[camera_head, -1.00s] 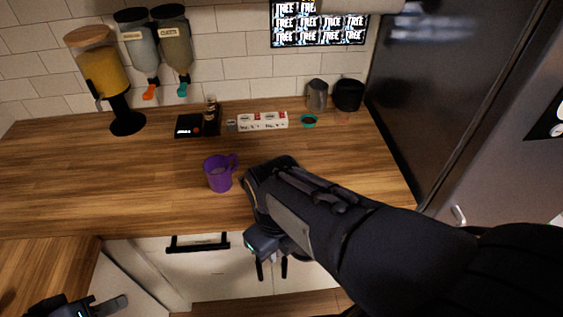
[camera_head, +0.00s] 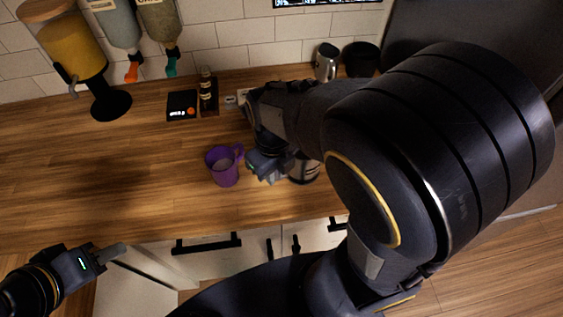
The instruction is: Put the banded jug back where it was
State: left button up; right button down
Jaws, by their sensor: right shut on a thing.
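A steel jug with a dark band (camera_head: 304,171) shows near the counter's front edge, partly hidden by my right arm. My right gripper (camera_head: 270,166) is beside it, just right of the purple mug, and is shut on the jug; its fingertips are mostly hidden. I cannot tell whether the jug touches the counter. My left gripper (camera_head: 108,254) is at the lower left, away from the counter items; its jaw opening is unclear.
The purple mug (camera_head: 223,168) stands close left of my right gripper. At the back stand a plain steel pitcher (camera_head: 327,63), a dark pot (camera_head: 361,60), a black scale (camera_head: 182,106), a small bottle (camera_head: 207,90) and dispensers (camera_head: 111,103). The left counter is clear.

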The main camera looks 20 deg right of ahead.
jog(key=w+d+f, duration=0.1)
jog(key=w+f, duration=0.1)
jog(key=w+d+f+b, duration=0.1)
jog(key=w+f, duration=0.1)
jog(key=w+d+f, duration=0.2)
jog(key=shift+w+f, duration=0.2)
jog(key=shift+f, duration=0.15)
jog(key=shift+w+d+f+b, duration=0.2)
jog(key=shift+f+b, duration=0.1)
jog(key=shift+f, duration=0.1)
jog(key=shift+a+f, duration=0.1)
jog(key=shift+f, duration=1.3)
jog(key=shift+f+b, duration=0.2)
jog(key=shift+b, duration=0.15)
jog(key=c, duration=1.5)
grip_release()
jog(key=shift+o, duration=0.5)
